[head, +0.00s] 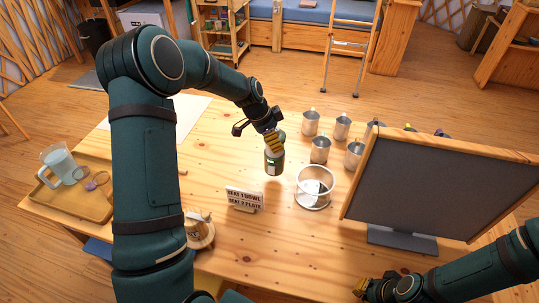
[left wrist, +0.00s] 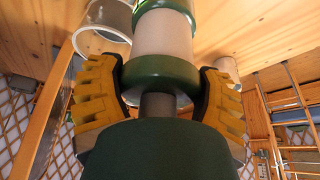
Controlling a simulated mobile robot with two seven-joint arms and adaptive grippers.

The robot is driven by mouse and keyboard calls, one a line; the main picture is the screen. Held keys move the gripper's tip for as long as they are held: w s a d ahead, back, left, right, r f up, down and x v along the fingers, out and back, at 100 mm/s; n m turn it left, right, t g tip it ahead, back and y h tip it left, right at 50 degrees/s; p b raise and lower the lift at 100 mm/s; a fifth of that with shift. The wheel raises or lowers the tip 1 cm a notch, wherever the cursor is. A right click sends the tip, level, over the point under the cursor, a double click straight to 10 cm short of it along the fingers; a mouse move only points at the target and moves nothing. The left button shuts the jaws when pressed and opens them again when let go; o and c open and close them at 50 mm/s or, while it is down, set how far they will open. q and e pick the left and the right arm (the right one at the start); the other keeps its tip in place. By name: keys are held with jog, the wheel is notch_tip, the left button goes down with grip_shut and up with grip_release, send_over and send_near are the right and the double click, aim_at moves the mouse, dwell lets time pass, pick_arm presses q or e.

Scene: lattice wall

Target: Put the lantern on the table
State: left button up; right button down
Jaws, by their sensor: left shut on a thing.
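The lantern (head: 274,162) is a small green cylinder with a pale middle band, roughly upright over the middle of the wooden table (head: 275,250). My left gripper (head: 272,140) is shut on its top end. In the left wrist view the yellow fingers of the left gripper (left wrist: 163,95) sit on both sides of the green cap of the lantern (left wrist: 165,35). I cannot tell whether its base touches the table. My right gripper (head: 362,287) is low at the front right, away from the lantern; its opening is unclear.
A clear round container (head: 314,187) stands just right of the lantern, with several metal mugs (head: 320,150) behind it. A small sign (head: 244,198) is in front left. A dark screen (head: 440,185) fills the right. A tray (head: 95,204) with a pitcher (head: 60,163) is at left.

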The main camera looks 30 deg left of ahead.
pick_arm(q)
jog(key=shift+f+b, duration=0.3)
jog(key=shift+f, duration=2.25)
pick_arm(e)
jog(key=shift+s+f, duration=0.1)
jog(key=shift+f, duration=0.2)
pick_arm(q)
jog(key=o, duration=1.3)
pick_arm(e)
jog(key=shift+w+r+p, duration=0.2)
jog(key=shift+r+p, duration=0.4)
jog(key=shift+p, duration=0.05)
pick_arm(q)
jog(key=v, duration=1.2)
jog(key=shift+s, duration=0.1)
pick_arm(e)
jog(key=shift+s, duration=0.1)
